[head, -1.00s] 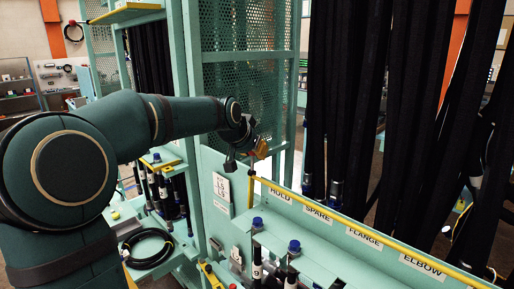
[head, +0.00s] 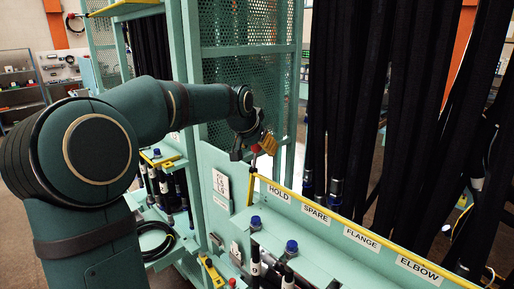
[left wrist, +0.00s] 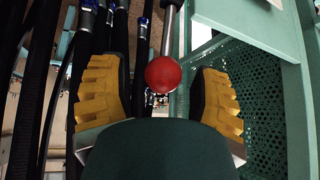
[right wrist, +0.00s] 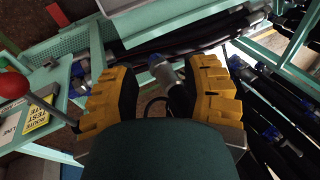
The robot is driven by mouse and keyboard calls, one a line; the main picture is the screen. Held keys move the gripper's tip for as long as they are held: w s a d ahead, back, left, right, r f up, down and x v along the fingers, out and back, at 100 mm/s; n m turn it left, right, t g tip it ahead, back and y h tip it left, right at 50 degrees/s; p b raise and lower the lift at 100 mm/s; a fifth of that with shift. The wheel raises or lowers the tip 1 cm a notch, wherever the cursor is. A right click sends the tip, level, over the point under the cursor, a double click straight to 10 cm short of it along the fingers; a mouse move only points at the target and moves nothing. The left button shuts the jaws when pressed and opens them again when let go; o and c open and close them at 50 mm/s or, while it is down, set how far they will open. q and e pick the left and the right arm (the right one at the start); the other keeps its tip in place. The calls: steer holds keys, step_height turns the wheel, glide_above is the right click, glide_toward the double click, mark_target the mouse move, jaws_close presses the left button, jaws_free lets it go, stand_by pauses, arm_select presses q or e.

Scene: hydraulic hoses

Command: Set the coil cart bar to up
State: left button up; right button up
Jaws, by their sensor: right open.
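A lever with a red ball knob (head: 256,148) stands by the left end of the yellow rail, in front of the mesh panel. In the left wrist view the red knob (left wrist: 163,74) sits on a steel rod (left wrist: 170,30), between the spread fingers. My left gripper (head: 262,144) is open around the knob, with gaps on both sides. I cannot tell for sure that this lever is the coil cart bar. My right gripper (right wrist: 158,90) is open. A grey hose fitting (right wrist: 163,70) shows beyond and between its fingers; contact is not visible.
The yellow rail (head: 345,224) runs along labels HOLD, SPARE, FLANGE and ELBOW. Black hoses (head: 400,110) hang behind it. Blue-capped fittings (head: 291,247) stand in front. Another red ball (right wrist: 14,85) is at the left in the right wrist view. A mesh panel (left wrist: 240,70) is close to my left gripper.

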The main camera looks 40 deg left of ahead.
arm_select(q)
steer(key=shift+f, duration=0.1)
steer(key=shift+s, duration=0.15)
steer(key=v, duration=1.1)
steer(key=shift+r, duration=0.4)
steer(key=shift+s+d, duration=0.1)
